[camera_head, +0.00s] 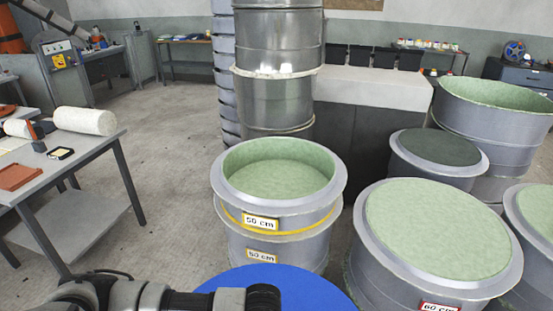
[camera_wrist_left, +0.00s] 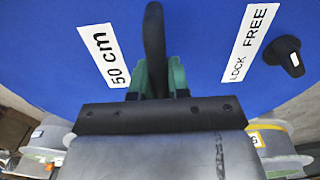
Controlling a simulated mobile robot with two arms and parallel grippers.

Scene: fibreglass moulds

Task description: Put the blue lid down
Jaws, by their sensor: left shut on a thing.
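The blue lid (camera_wrist_left: 200,60) fills much of the left wrist view. It bears a "50 cm" label, a "LOCK FREE" label and a black knob (camera_wrist_left: 289,56). My left gripper (camera_wrist_left: 157,78), with green fingers, is shut on its black handle (camera_wrist_left: 154,35). In the head view part of the blue lid (camera_head: 312,290) shows at the bottom edge, in front of the open mould, with my left arm over it. The open mould (camera_head: 231,197) has a pale green inside, a yellow band and "50 cm" labels. My right gripper is not in view.
A closed mould labelled "60 cm" (camera_head: 437,235) stands at the right, with a smaller dark-topped one (camera_head: 437,150) behind it. Tall stacked metal drums (camera_head: 277,100) stand behind the open mould. A grey worktable (camera_head: 85,155) is at the left. The floor between is clear.

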